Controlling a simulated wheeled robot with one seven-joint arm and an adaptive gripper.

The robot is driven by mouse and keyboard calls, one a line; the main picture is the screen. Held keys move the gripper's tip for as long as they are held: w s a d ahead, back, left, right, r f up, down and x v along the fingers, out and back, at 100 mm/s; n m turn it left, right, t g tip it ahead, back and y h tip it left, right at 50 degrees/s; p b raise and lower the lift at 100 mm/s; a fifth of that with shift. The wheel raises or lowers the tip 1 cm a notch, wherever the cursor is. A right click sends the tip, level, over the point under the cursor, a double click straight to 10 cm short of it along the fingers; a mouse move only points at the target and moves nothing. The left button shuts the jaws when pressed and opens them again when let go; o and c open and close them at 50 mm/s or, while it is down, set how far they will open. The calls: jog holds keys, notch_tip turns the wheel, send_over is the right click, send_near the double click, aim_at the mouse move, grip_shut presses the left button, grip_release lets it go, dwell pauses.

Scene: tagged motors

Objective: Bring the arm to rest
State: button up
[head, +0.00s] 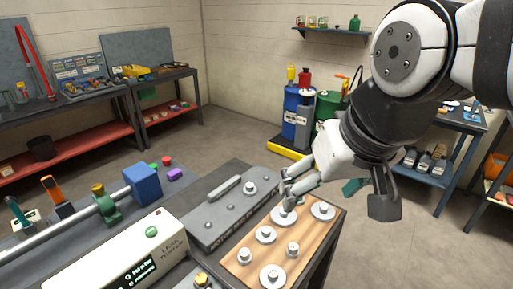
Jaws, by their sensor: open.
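My gripper (301,184) is at the end of my white and black arm, which comes in from the upper right. It is open and looks empty, over the back part of a wooden board (257,253) that carries several round metal pieces. One round metal piece (283,215) lies just under the fingertips in the picture; I cannot tell whether they touch it. Another round piece (323,210) lies to the right, near the board's corner.
A grey case (215,224) with a handle lies left of the board. A white box with a display (120,262) and a blue block (142,183) on a bar stand further left. Blue and green drums (325,104) stand behind. The floor at right (405,240) is clear.

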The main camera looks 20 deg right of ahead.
jog(key=shift+s+d+n, duration=0.15)
jog(key=shift+s+n, duration=0.45)
jog(key=shift+s, duration=0.85)
